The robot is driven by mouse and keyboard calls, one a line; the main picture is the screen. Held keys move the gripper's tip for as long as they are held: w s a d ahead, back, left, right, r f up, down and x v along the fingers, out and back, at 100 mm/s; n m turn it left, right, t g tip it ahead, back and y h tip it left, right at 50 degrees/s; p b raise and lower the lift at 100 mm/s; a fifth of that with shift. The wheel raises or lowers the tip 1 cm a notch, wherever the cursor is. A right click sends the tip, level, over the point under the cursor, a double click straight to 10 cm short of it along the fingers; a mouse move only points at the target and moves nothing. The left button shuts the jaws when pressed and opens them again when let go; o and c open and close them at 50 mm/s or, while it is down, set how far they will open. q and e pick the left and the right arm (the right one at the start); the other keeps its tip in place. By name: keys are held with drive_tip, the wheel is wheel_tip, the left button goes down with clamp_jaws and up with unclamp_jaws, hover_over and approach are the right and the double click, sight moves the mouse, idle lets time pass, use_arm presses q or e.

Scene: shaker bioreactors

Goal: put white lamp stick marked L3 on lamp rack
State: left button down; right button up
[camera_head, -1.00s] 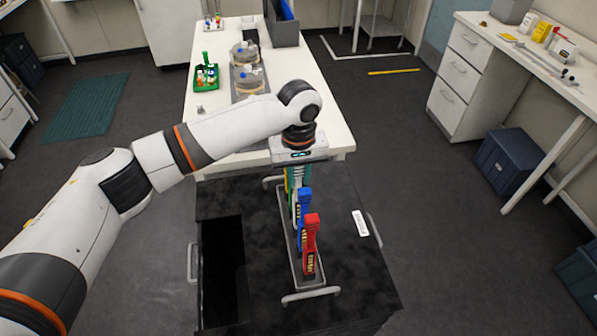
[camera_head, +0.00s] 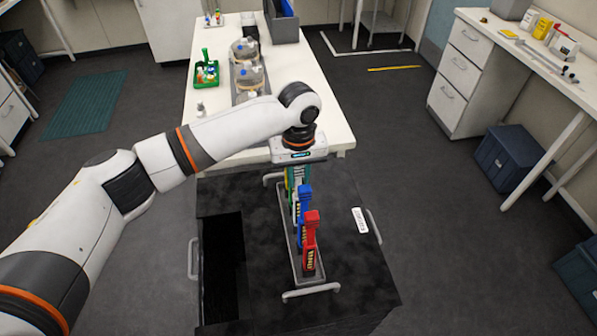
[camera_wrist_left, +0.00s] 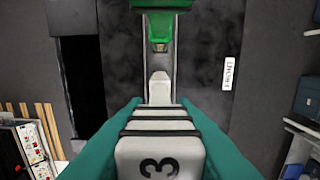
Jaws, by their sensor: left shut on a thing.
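My left gripper (camera_head: 296,172) points down over the far end of the grey lamp rack (camera_head: 312,288). In the left wrist view, its teal fingers (camera_wrist_left: 160,135) are shut on a white lamp stick (camera_wrist_left: 160,160) with dark bands and a black 3. The stick is lined up with the rack; whether its far end touches the rack I cannot tell. A red stick (camera_head: 310,240) and a blue stick (camera_head: 303,202) stand upright in the rack. A green stick (camera_wrist_left: 160,22) shows at the top of the wrist view. My right gripper is out of view.
The rack sits on a black cart top (camera_head: 350,275) with a dark opening (camera_head: 222,270) at left and a white label (camera_head: 360,221) at right. A white table (camera_head: 310,95) behind holds a green tray (camera_head: 206,74) and glass vessels (camera_head: 247,75).

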use_arm(q)
drive_tip(key=shift+f, duration=0.1)
drive_tip(key=c, duration=1.1)
unclamp_jaws()
wheel_tip(320, 180, up, 11)
drive_tip(key=b, duration=0.3)
drive_tip(key=shift+r, duration=0.5)
